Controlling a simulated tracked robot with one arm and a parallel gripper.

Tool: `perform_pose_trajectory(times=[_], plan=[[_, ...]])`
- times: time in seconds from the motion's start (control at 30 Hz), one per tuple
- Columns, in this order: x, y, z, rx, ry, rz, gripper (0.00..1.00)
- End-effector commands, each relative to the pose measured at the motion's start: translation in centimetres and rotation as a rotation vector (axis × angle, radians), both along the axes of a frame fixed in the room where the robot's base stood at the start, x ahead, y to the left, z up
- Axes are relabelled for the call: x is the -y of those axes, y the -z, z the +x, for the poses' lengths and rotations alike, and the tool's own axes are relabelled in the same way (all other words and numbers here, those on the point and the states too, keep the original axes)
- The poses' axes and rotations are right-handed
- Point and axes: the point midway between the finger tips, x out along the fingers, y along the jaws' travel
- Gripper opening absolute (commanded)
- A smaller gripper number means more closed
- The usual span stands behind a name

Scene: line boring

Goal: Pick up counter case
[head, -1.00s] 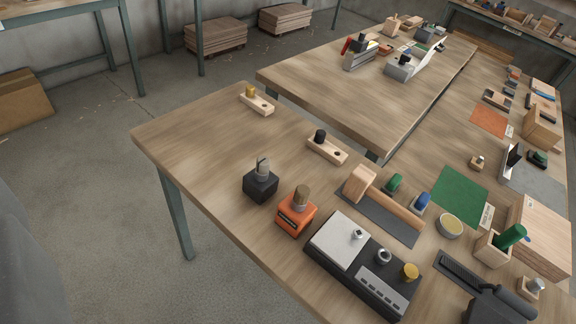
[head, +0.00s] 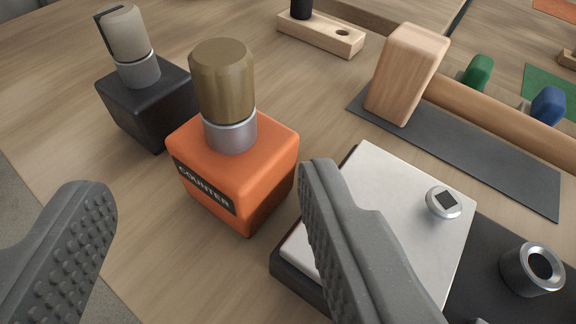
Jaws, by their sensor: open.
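The counter case (head: 250,180) is an orange cube with a dark label reading COUNTER on its front. A brown knob (head: 222,80) on a silver collar stands on its top. It sits upright on the wooden table, a little left of the middle of the head view. My gripper (head: 205,190) is open, with one textured grey finger at the lower left and the other at the lower right. The case shows between and beyond the fingers, and nothing is held. The right finger appears near the case's right side; I cannot tell whether it touches.
A black case (head: 150,105) with a beige knob stands close on the left. A pale plate on a dark base (head: 400,210) lies close on the right, partly behind the right finger. A wooden mallet (head: 408,70) lies on a grey mat behind. The table edge is at lower left.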

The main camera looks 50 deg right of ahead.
Motion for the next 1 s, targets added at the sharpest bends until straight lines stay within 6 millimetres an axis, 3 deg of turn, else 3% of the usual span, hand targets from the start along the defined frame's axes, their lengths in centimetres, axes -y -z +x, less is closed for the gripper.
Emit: perform_pose_trajectory(times=[0.5,0.77,1.0], plan=[[4.1,2.4,4.8,0.0,-0.002,0.0,0.54],[4.8,2.8,5.7,0.001,-0.002,0.001,0.54],[6.7,4.3,7.1,-0.002,-0.003,0.003,0.54]])
